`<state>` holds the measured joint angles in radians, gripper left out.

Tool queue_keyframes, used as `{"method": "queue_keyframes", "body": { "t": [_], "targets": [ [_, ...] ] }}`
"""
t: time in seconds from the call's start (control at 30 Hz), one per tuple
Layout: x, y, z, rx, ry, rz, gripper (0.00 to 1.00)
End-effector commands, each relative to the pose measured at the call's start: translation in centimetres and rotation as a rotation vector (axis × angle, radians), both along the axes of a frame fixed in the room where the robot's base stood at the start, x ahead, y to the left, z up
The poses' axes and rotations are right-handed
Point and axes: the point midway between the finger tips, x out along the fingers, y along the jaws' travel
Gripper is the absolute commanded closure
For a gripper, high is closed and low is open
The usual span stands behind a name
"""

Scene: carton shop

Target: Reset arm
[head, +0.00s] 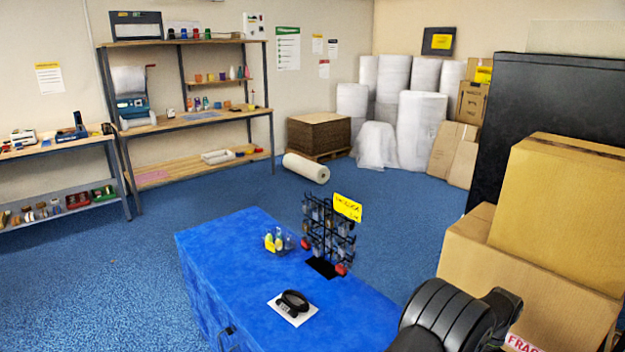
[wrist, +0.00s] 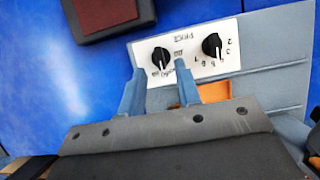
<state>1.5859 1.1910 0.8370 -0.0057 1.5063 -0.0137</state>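My gripper (wrist: 159,68) shows in the wrist view with its two blue-grey fingers apart and nothing held between them. Beyond the fingertips is a white panel (wrist: 196,66) with two black knobs, on a grey surface (wrist: 268,40). I cannot tell whether the fingertips touch the panel. Part of an orange piece (wrist: 214,92) shows behind the right finger. In the head view my dark arm is at the lower right; the gripper itself is not clearly visible there.
The blue-covered table (head: 225,260) holds a black rack (head: 328,228) with a yellow sign, small yellow-labelled bottles (head: 277,241) and a black round device (head: 293,301). Cardboard boxes (head: 560,210) stand close by my arm at right. Open blue floor (head: 100,270) lies left.

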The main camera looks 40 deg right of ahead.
Motion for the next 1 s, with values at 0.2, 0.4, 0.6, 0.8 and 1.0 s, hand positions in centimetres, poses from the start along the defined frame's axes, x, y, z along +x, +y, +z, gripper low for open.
{"method": "queue_keyframes", "body": {
  "t": [0.2,0.4,0.6,0.8,1.0],
  "targets": [
    [0.1,1.2,-2.9,-0.001,0.000,0.056,0.69],
    [0.3,1.3,-2.9,0.000,0.001,0.270,0.69],
    [0.5,1.3,-2.8,0.001,0.001,0.483,0.69],
    [0.6,1.4,-2.8,0.001,0.001,0.698,0.69],
    [0.7,1.6,-2.8,0.000,0.001,0.920,0.69]
  ]
}}
